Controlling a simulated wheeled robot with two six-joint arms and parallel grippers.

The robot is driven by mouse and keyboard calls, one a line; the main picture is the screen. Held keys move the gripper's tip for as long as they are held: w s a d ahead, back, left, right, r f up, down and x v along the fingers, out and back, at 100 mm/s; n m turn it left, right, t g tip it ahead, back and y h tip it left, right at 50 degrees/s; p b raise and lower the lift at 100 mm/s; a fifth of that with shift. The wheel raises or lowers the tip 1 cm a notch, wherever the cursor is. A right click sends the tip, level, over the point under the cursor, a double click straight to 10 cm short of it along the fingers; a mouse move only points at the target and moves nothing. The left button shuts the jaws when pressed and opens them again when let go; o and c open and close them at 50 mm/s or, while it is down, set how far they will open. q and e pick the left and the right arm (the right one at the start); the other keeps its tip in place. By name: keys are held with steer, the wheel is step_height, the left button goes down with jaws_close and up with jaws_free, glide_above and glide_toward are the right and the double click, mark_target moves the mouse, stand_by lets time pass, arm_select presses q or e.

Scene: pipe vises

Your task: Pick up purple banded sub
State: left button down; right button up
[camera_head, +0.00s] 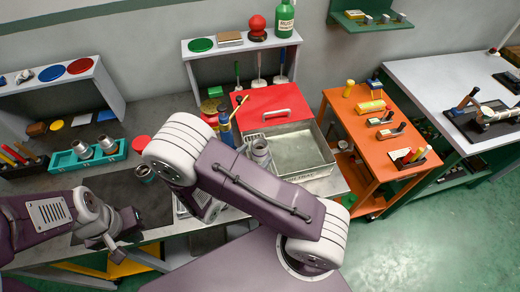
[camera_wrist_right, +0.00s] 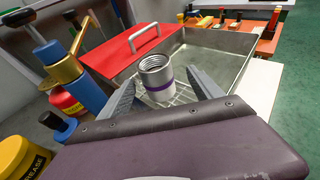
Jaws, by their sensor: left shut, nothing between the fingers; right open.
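The purple banded sub (camera_wrist_right: 157,76) is a silver threaded cylinder with a purple ring. My right gripper (camera_wrist_right: 162,97) is open, with one finger on each side of the sub and a visible gap on the left. Whether either finger touches it I cannot tell. In the head view my right arm hides most of this gripper. My left gripper (camera_head: 108,238) is shut and empty over the left side of the bench.
A metal tray (camera_head: 322,166) with a red lid (camera_head: 274,104) stands right beside the sub. Blue and brass tool (camera_wrist_right: 78,83) stands close left. A teal holder (camera_head: 68,167) with metal fittings sits at left. An orange cart (camera_head: 362,133) is at right.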

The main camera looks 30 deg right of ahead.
mark_target(256, 153)
steer(key=p+x, duration=0.1)
steer(key=x, duration=0.4)
steer(key=shift+w+f, duration=0.2)
steer(key=shift+w, duration=0.1)
steer(key=shift+a+r, duration=0.1)
steer(key=shift+a, duration=0.15)
steer(key=c, duration=0.8)
steer(key=shift+d, duration=0.1)
jaws_close()
